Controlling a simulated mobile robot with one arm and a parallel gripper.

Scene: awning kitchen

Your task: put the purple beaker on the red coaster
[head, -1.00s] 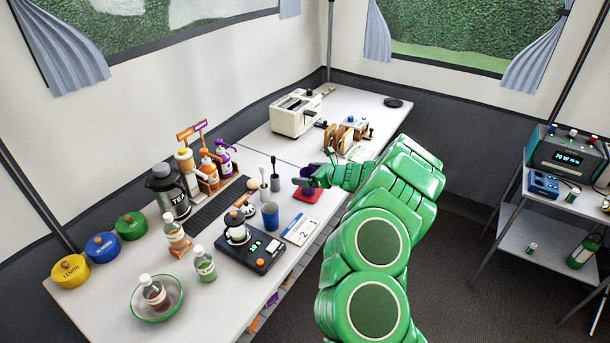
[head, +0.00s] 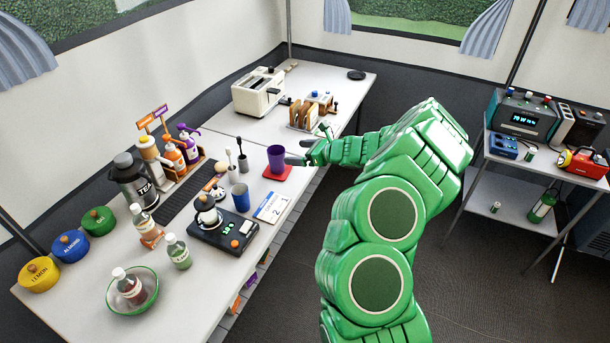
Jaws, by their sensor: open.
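The purple beaker (head: 276,159) stands upright on the red coaster (head: 283,175), near the front edge of the counter in the head view. The coaster's near and right parts show around the beaker's base. My gripper (head: 293,160) is just to the right of the beaker, its dark fingers open and pointing left toward it. Nothing is held between the fingers. A narrow gap seems to lie between the fingertips and the beaker, but I cannot tell exactly how wide it is.
A blue cup (head: 240,197), a white calendar card (head: 272,207) and a black scale (head: 223,229) stand left of the coaster. A toast rack (head: 304,116) and a toaster (head: 259,93) stand behind. The counter between coaster and toast rack is clear.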

